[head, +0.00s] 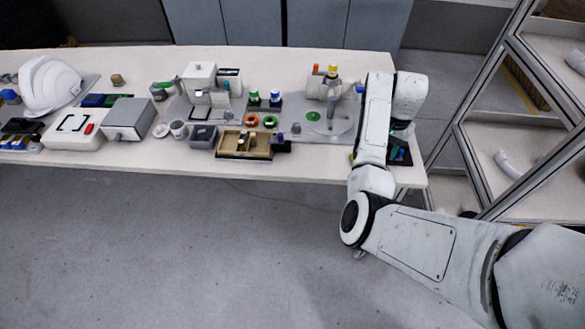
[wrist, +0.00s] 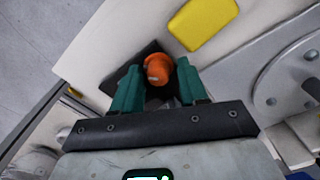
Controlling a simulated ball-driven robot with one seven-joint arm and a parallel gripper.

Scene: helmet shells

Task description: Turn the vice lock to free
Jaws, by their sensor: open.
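In the wrist view my gripper (wrist: 158,78) is open, with its two teal fingers spread. An orange round knob (wrist: 158,66) on a dark base (wrist: 117,84) shows in the gap between the fingertips. I cannot tell whether the fingers touch it. No lock marking is legible, so I cannot tell its setting or confirm that this knob is the vice lock. In the head view my arm covers much of the table's right end, and I cannot make out the knob there.
A yellow block (wrist: 204,24) lies close beyond the knob. A grey round plate with bolts (wrist: 290,80) is to the right. In the head view the white table (head: 190,165) is crowded with fixtures, a white helmet shell (head: 50,85) at far left. A metal-framed shelf (head: 480,130) stands at right.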

